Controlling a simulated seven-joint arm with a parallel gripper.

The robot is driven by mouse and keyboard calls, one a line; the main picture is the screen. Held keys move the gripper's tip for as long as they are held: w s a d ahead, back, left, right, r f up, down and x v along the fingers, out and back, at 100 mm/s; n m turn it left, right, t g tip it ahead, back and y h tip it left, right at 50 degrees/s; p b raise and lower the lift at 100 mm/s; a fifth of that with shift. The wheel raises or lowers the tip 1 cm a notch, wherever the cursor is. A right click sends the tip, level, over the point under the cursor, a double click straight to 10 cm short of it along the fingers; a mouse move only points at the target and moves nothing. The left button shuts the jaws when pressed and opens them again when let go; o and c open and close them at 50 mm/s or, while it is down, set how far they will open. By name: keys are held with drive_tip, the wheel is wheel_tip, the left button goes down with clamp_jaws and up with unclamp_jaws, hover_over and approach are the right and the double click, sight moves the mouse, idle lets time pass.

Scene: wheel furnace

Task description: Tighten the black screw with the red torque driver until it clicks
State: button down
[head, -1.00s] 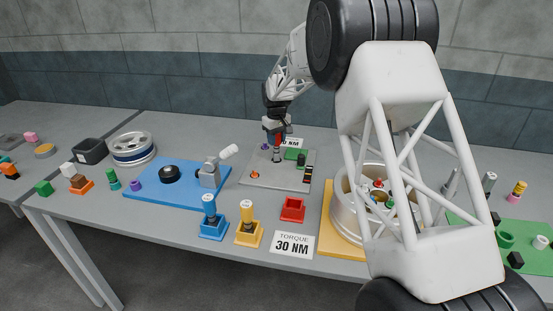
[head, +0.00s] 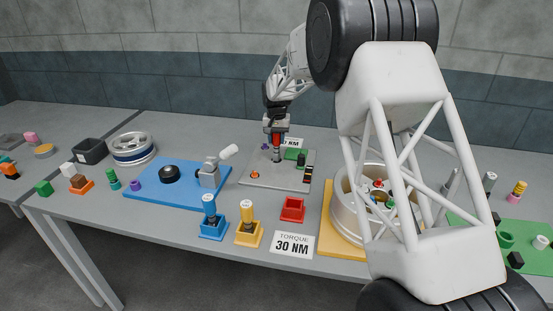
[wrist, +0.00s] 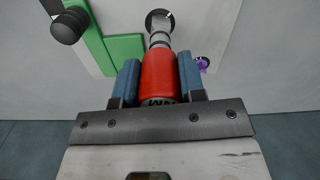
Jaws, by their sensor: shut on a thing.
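My gripper (head: 277,133) is shut on the red torque driver (head: 277,139) and holds it upright over the grey plate (head: 258,179). In the wrist view, the driver (wrist: 159,76) sits between the two blue finger pads of my gripper (wrist: 158,80). Its grey shank points at a dark round part (wrist: 158,17) on the plate, and the tip overlaps that part. I cannot tell whether this is the black screw's head or a hole. The red holder (head: 292,210) stands empty at the table's front.
A green block (head: 293,154) with a black knob (wrist: 68,26) is close beside the driver. A purple piece (wrist: 202,64) is on its other side. Blue (head: 212,229) and yellow (head: 248,236) holders with drivers stand in front. A white wheel (head: 344,215) is to the right.

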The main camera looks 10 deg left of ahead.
drive_tip(key=c, duration=0.6)
unclamp_jaws()
drive_tip(key=shift+r, duration=0.1)
drive_tip(key=shift+r, duration=3.8)
drive_tip(key=shift+d, duration=0.1)
